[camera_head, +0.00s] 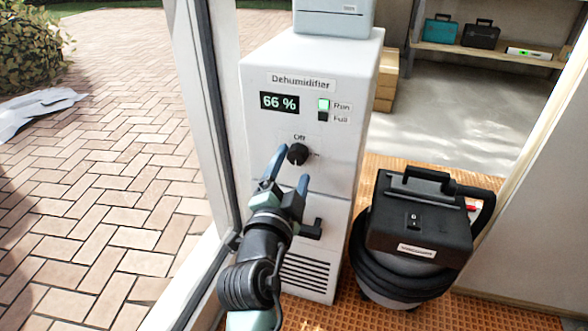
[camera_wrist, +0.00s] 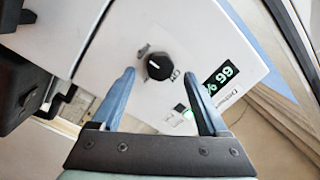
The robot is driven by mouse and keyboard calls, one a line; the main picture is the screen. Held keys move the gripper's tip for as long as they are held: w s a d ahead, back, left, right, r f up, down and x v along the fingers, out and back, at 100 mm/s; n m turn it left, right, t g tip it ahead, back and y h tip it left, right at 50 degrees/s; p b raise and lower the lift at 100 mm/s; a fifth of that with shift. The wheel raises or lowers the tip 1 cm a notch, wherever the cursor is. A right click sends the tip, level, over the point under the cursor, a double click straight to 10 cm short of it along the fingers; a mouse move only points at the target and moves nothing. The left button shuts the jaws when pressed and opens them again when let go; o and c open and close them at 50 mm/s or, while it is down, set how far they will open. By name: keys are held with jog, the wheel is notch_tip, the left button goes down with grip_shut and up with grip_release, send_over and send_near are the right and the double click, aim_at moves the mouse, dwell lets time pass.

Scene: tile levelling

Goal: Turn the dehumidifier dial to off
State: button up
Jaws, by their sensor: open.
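The dehumidifier (camera_head: 340,100) is a tall white cabinet with a display reading 66 % and a green lit square beside "Run". Its black dial (camera_head: 298,154) sits below the word "Off", with another marking to its right. In the wrist view the dial (camera_wrist: 159,66) shows a white pointer line. The line points away from the "Off" lettering. My gripper (camera_head: 286,168) has blue fingers and is open just in front of the panel. In the wrist view my gripper (camera_wrist: 168,76) has its fingers apart, with the dial between and beyond the tips. I see no contact with it.
A black and grey vacuum (camera_head: 420,225) stands right of the cabinet on an orange grid mat (camera_head: 365,200). A black handle (camera_head: 312,229) juts from the cabinet below the dial. A glass door frame (camera_head: 205,100) runs close on the left. A shelf (camera_head: 485,52) holds cases behind.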

jog(key=shift+x, duration=0.95)
grip_shut()
